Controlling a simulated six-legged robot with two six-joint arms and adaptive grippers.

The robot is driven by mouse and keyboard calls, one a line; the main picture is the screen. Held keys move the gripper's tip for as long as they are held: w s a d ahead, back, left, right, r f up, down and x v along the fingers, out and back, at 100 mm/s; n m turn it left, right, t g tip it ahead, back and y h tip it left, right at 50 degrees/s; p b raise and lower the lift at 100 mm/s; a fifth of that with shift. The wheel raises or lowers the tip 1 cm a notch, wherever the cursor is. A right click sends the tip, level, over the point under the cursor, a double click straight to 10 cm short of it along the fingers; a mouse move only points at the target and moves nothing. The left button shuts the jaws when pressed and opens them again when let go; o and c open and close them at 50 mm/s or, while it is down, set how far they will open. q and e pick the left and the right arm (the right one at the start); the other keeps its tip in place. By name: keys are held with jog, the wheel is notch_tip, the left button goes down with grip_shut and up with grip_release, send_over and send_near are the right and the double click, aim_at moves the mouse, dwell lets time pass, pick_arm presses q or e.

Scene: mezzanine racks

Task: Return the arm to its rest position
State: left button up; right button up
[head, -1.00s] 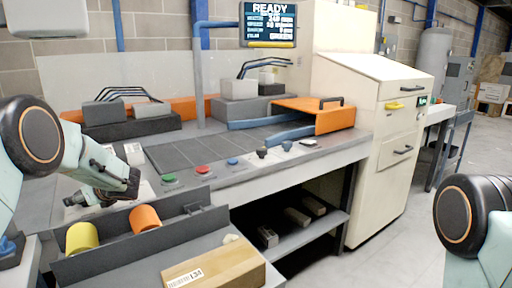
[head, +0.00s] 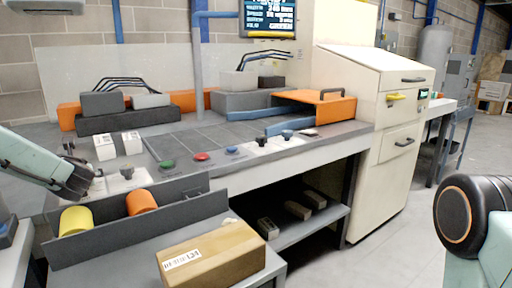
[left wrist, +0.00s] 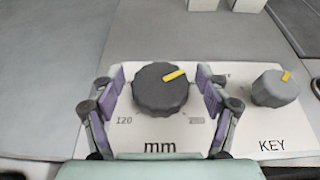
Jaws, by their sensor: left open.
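My left arm comes in from the left in the head view, and its gripper (head: 92,182) is over the left end of the bench. In the left wrist view the left gripper (left wrist: 160,82) is open, with its fingers on either side of a dark ribbed knob (left wrist: 160,92) with a yellow mark. The knob sits on a white panel marked "mm". I cannot tell whether the fingers touch it. A grey knob (left wrist: 275,88) marked "KEY" is to its right. My right gripper is out of view; only a joint of my right arm shows.
A dark tray (head: 190,211) with a yellow cylinder (head: 76,221) and an orange cylinder (head: 141,202) stands in front of the bench. A cardboard box (head: 212,253) is nearer. Green, red and blue buttons line the bench edge.

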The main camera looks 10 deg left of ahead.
pick_arm(q)
jog(key=shift+m+t+h+b, duration=0.5)
jog(key=shift+m+t+h, duration=0.4)
jog(key=shift+m+h, duration=0.6)
jog(key=shift+p+v, duration=0.55)
jog(key=shift+v, duration=0.9)
jog(key=shift+w+a+f, duration=0.1)
